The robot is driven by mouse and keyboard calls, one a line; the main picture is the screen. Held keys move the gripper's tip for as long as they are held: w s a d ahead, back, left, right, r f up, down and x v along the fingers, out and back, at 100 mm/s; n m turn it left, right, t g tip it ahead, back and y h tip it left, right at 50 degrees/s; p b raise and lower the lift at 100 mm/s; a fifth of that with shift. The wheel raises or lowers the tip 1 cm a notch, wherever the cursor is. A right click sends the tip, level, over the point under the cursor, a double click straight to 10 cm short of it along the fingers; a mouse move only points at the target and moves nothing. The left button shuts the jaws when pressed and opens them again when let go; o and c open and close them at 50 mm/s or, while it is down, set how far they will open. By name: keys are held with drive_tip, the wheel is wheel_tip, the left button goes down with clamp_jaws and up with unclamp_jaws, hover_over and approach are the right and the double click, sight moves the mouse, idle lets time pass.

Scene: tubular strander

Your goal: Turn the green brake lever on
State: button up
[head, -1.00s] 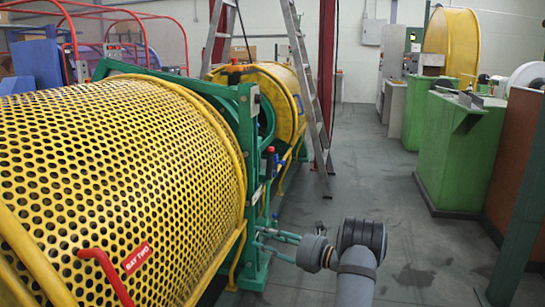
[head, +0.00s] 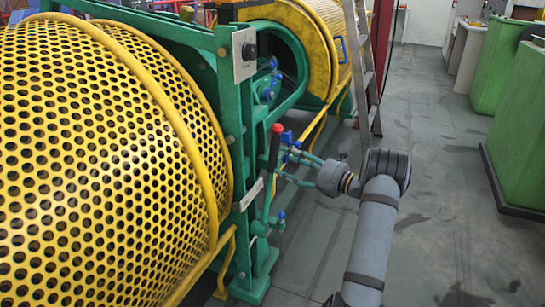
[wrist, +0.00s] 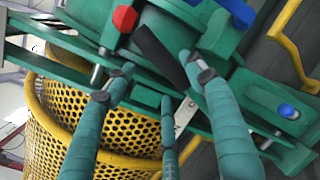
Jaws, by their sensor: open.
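The brake lever (head: 276,150) stands near upright on the green frame beside the yellow perforated drum. It has a red knob, a black grip and a green lower shaft. In the wrist view, its red knob (wrist: 125,18) and black grip (wrist: 160,55) lie just beyond my fingertips. My gripper (head: 285,158) is right of the lever in the head view, its teal fingers pointing at it. In the wrist view, my gripper (wrist: 160,75) is open with its fingers spread and nothing between them. The right fingertip overlaps the grip's lower end; I cannot tell whether they touch.
The yellow perforated drum (head: 90,150) fills the left. A ladder (head: 361,80) stands behind. Green cabinets (head: 520,130) line the right. The grey floor aisle (head: 440,160) between is clear.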

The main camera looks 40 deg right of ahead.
sight(276, 155)
drive_tip(key=x, duration=0.6)
drive_tip(key=shift+w+d+b, duration=0.1)
drive_tip(key=shift+w+b, duration=0.15)
drive_tip(key=shift+b, duration=0.1)
drive_tip(key=shift+c, duration=1.2)
drive_tip(key=c, duration=1.1)
drive_tip(key=shift+d, duration=0.1)
clamp_jaws()
